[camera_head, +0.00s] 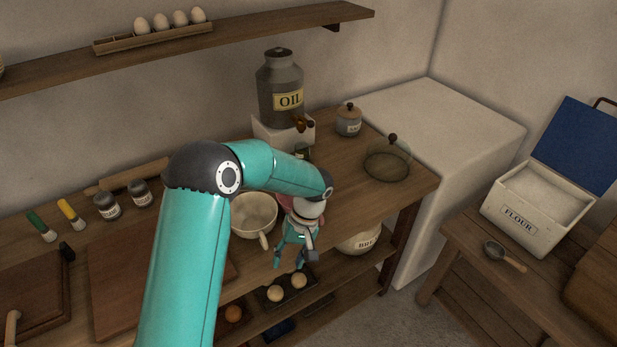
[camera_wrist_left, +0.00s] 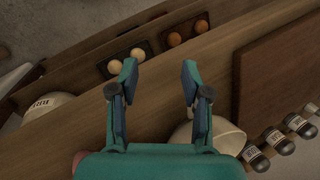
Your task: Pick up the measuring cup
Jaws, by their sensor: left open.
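A white cup-like vessel with a handle (camera_head: 252,212) stands on the wooden counter, just left of my left gripper (camera_head: 294,258). I see no markings on it that confirm it as the measuring cup. In the left wrist view the vessel (camera_wrist_left: 230,136) is partly hidden behind the right finger and my gripper's body. My left gripper is open, with nothing between its fingers (camera_wrist_left: 158,75), and points down near the counter's front edge. It does not hold the vessel. A small metal scoop with a wooden handle (camera_head: 505,256) lies on the right bench. My right gripper is not in view.
The oil can (camera_head: 280,88) stands on a white block behind my arm. A lidded jar (camera_head: 348,120) and a glass dome (camera_head: 387,160) stand to its right. Dark-lidded jars (camera_head: 107,206) and a cutting board (camera_head: 115,265) are left. A flour bin (camera_head: 520,220) is at right.

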